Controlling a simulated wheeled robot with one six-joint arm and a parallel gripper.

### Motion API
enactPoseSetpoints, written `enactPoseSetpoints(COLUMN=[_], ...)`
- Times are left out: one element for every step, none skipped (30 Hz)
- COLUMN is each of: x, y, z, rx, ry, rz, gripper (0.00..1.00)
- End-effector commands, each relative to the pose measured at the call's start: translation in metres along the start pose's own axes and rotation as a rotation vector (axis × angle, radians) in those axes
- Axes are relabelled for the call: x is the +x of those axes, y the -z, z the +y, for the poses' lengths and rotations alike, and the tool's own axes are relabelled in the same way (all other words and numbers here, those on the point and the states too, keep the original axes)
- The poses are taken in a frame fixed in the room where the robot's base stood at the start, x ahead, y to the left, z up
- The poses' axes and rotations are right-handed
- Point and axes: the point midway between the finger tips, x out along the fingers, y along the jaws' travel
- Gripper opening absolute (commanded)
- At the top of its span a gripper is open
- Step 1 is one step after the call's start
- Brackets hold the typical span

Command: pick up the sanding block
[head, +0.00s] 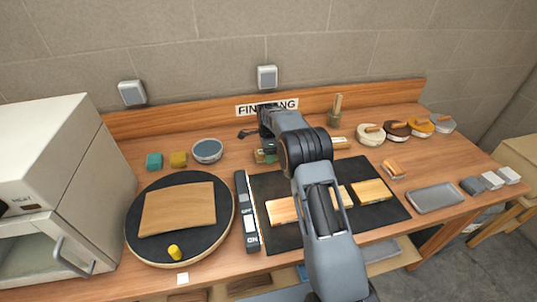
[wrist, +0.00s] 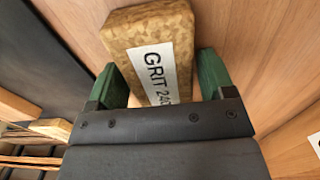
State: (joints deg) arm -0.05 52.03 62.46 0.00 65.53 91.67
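The sanding block is a mottled yellow-brown block with a white label reading "GRIT 24", the rest cut off; it fills the upper middle of the wrist view (wrist: 122,32). My gripper (wrist: 160,78) has its two green fingers on either side of the block, close to its edges. The near end of the block is hidden behind the gripper body. I cannot tell whether the fingers press on it. In the head view my gripper (head: 267,156) is low at the back of the bench, below the wall sign, and my arm hides part of that spot.
A black mat (head: 390,206) with wooden pieces lies in front. A round black turntable (head: 141,245) bearing a wooden panel is at left, beside a white oven-like box (head: 45,165). A holder (head: 334,117) and several round-based tools stand at right. A grey tray (head: 435,198) lies front right.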

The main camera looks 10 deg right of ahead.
Motion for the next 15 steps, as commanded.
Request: enactPoseSetpoints(x=[-0.0003,-0.0003,-0.0003,-0.0004,-0.0004,-0.0004,-0.0004,-0.0004,-0.0004,-0.0004,-0.0004,-0.0006,-0.0006,-0.0006,-0.0006], y=[0.0000,0.0000,0.0000,0.0000,0.0000,0.0001,0.0001,0.0001,0.0001,0.0001,0.0001,0.0001,0.0001,0.0001,0.0001], z=[-0.0001,-0.0001,-0.0001,-0.0001,-0.0001,-0.0001,-0.0001,-0.0001,-0.0001,-0.0001,-0.0001,-0.0002,-0.0002,-0.0002,-0.0002], rx=[0.000,0.000,0.000,0.000,0.000,0.000,0.000,0.000,0.000,0.000,0.000,0.000,0.000,0.000,0.000], ry=[0.000,0.000,0.000,0.001,0.000,0.001,0.000,0.000,0.001,0.001,0.001,0.001,0.001,0.001,0.001], rz=[0.000,0.000,0.000,0.000,0.000,0.000,0.000,0.000,0.000,0.000,0.000,0.000,0.000,0.000,0.000], gripper=[0.71,0.68,0.64,0.61,0.58,0.54,0.52,0.49,0.45,0.42,0.40,0.40,0.40,0.40,0.40])
